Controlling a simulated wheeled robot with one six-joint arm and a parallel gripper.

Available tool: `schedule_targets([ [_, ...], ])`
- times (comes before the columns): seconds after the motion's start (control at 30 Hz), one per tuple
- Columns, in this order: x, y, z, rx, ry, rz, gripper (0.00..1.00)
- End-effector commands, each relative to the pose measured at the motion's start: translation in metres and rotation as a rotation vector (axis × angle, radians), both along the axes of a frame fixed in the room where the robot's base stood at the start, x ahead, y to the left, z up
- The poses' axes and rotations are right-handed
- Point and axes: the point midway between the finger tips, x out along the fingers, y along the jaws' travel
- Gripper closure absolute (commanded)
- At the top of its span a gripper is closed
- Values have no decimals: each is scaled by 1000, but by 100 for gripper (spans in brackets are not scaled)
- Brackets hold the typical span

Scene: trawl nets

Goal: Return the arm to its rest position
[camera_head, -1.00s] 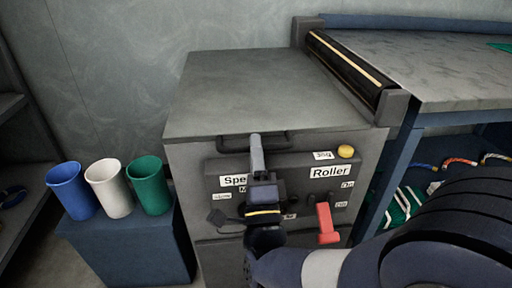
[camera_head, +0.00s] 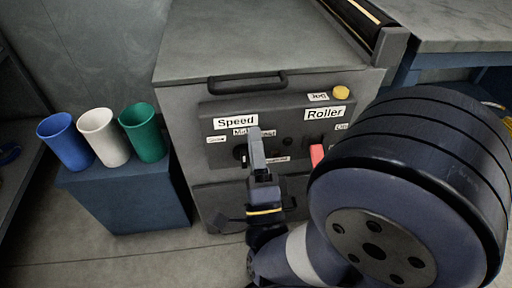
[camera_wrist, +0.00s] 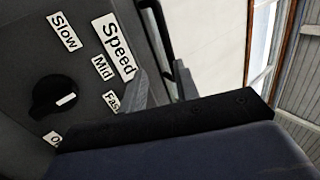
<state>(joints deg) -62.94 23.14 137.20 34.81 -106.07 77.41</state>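My gripper (camera_head: 255,140) is in front of the grey machine cabinet (camera_head: 225,40), pointing up in the head view. It overlaps the lower part of the control panel there, and its fingers are seen edge-on. In the wrist view, two grey fingertips (camera_wrist: 160,78) stand a little apart above the dark gripper body, with nothing visible between them. The black speed knob (camera_wrist: 57,97) is clear of the fingers in the wrist view. My large dark arm joint fills the right of the head view and hides part of the panel's right side.
A red lever (camera_head: 317,153) is partly hidden behind my arm. A yellow button (camera_head: 341,92) sits above the Roller label. Blue (camera_head: 66,143), white (camera_head: 104,138) and green (camera_head: 143,133) cups stand on a blue stand (camera_head: 125,195) at left. A workbench (camera_head: 462,25) is at right.

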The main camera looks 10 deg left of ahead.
Motion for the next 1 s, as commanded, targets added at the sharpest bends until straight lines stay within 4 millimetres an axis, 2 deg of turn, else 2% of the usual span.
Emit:
schedule_targets([
  [0.17,-8,-4,-5,0,-1,-1,70],
  [0.7,-8,-4,-4,1,-3,-1,70],
  [0.87,0,-1,1,5,-2,-2,70],
  [1.0,16,5,13,8,-6,-4,70],
])
